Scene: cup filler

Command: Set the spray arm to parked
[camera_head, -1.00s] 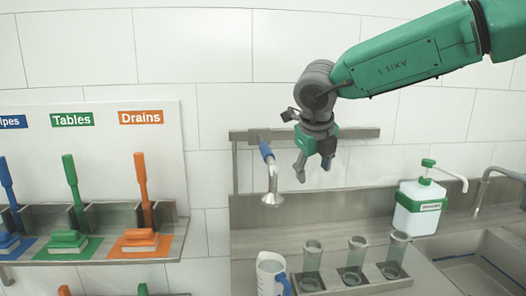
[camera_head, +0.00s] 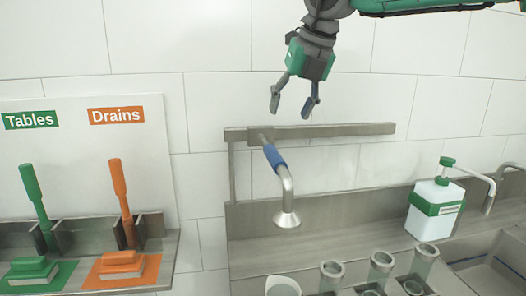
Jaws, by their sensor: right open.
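The spray arm (camera_head: 288,193) is a bent metal tube with a blue grip (camera_head: 274,158) and a round spray head (camera_head: 286,219) at its lower end. It hangs from a metal wall rail (camera_head: 340,131) and reaches out over the counter. My right gripper (camera_head: 293,108) is open and empty above the rail, with its fingers pointing down. It is apart from the spray arm, up and to the right of the blue grip. My left gripper is not in view.
Clear tubes (camera_head: 380,268) stand on the counter, with a white jug (camera_head: 283,286) to their left. A white and green pump bottle (camera_head: 435,208) stands by the sink (camera_head: 492,270) at right. A board with green and orange brushes (camera_head: 122,205) is at left.

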